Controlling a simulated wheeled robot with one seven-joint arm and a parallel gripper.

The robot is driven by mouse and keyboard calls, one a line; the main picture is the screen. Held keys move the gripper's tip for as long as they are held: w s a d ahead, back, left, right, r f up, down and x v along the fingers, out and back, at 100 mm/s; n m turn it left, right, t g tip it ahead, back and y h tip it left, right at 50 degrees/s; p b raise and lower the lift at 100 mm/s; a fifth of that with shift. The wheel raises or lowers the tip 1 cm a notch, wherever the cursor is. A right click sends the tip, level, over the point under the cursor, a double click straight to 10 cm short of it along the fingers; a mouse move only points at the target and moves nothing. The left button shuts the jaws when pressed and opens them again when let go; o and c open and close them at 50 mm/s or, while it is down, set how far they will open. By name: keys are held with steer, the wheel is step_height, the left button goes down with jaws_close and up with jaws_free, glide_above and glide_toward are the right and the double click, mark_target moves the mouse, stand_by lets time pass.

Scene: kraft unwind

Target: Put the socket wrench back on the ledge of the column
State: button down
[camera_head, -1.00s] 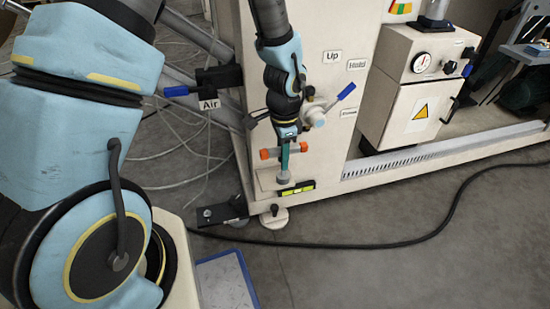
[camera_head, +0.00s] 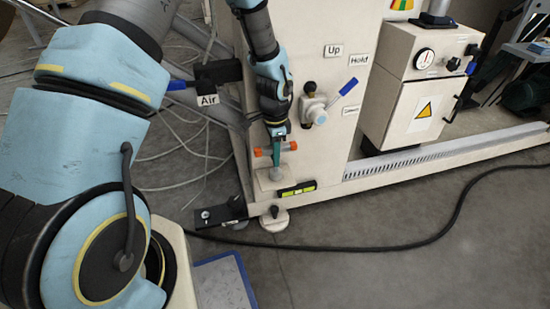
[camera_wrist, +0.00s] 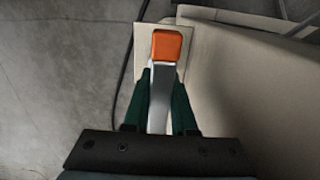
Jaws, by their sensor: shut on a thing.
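The socket wrench (camera_head: 291,146) is held crosswise with orange parts showing on both sides of my gripper (camera_head: 276,152). In the wrist view an orange end (camera_wrist: 167,45) and a silver shaft lie between the green fingers of my gripper (camera_wrist: 161,95), which are shut on it. The column (camera_head: 335,100) is beige, with a small pale ledge (camera_head: 264,183) low at its left foot. The wrench is over this ledge in the head view, and a pale plate (camera_wrist: 144,42) lies behind it in the wrist view. A grey round piece shows just below the fingers. I cannot tell whether anything touches the ledge.
A green-yellow level (camera_head: 297,189) sits just right of the ledge. A valve with a blue lever (camera_head: 347,87) and a black knob (camera_head: 309,87) stick out of the column close to my arm. A black cable (camera_head: 380,247) crosses the floor. A blue-edged tray (camera_head: 222,283) lies in front.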

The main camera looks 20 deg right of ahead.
steer(key=c, duration=1.2)
jaws_free()
steer(key=shift+f, duration=0.15)
steer(key=o, duration=0.5)
step_height(320, 180, up, 12)
steer(key=p, duration=0.4)
steer(key=shift+r, duration=0.2)
